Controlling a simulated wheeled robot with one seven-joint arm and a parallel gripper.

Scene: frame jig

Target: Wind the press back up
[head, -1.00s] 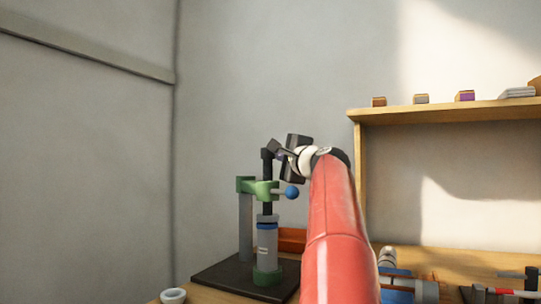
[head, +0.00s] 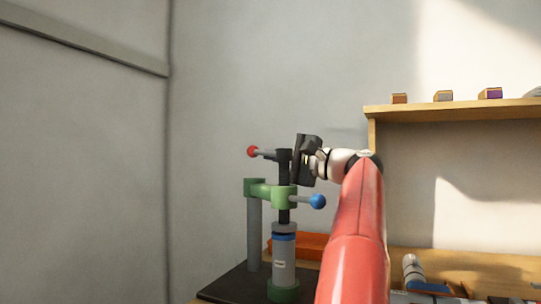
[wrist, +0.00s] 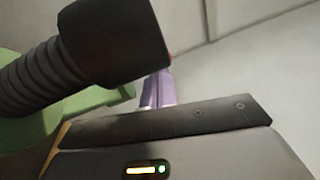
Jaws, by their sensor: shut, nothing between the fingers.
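The press stands at centre in the head view, with a green bracket (head: 282,196) on a grey post. Its dark vertical screw (head: 284,216) runs through the bracket. A handle with a red knob (head: 252,151) points left from the screw's black head (head: 283,156). A blue-knobbed lever (head: 317,201) sticks out right from the bracket. Below the screw is a grey cylinder with a blue band (head: 284,258). My gripper (head: 296,165) is just right of the screw head, shut and empty. In the wrist view its purple fingers (wrist: 157,90) sit beside the head (wrist: 115,40), which partly hides them.
The press stands on a dark base plate (head: 232,284). An orange bin (head: 310,244) is behind it. A wooden shelf (head: 460,111) with small blocks is at right, above a bench holding a blue-and-grey part (head: 420,277). The wall area left of the press is clear.

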